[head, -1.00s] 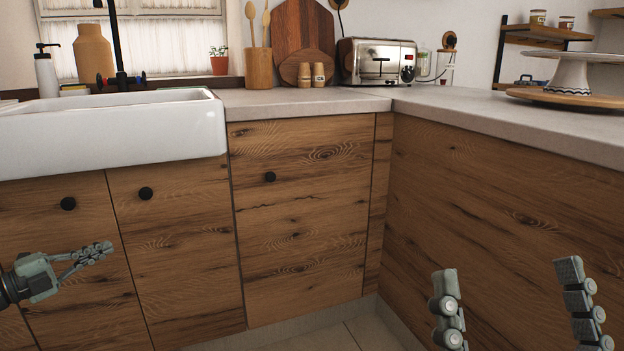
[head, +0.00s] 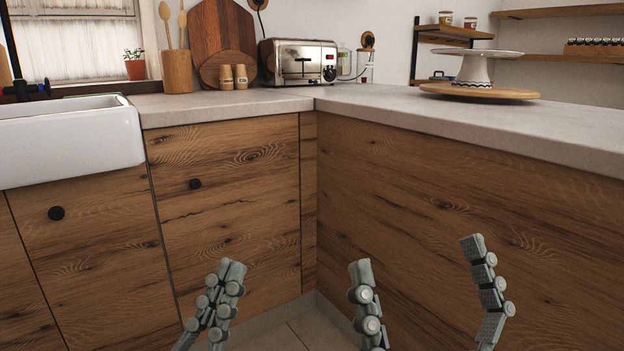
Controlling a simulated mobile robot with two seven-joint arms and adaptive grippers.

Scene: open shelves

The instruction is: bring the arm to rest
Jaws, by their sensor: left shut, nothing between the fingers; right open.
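My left gripper (head: 231,272) shows at the bottom of the head view, left of centre, with its fingers together and nothing between them. It is in front of the wooden cabinet doors and below the counter. My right gripper (head: 416,254) is to its right, with its two fingers wide apart and nothing between them. It points up in front of the right-hand cabinet panel. Both wrists and most of both arms are out of the picture.
The counter (head: 400,110) runs along the back and right, with a toaster (head: 299,62), wooden canister of spoons (head: 178,72) and cake stand (head: 476,66) on it. A white sink (head: 68,140) is at the left. Open shelves (head: 570,58) hang at the back right. Air before the cabinets looks clear.

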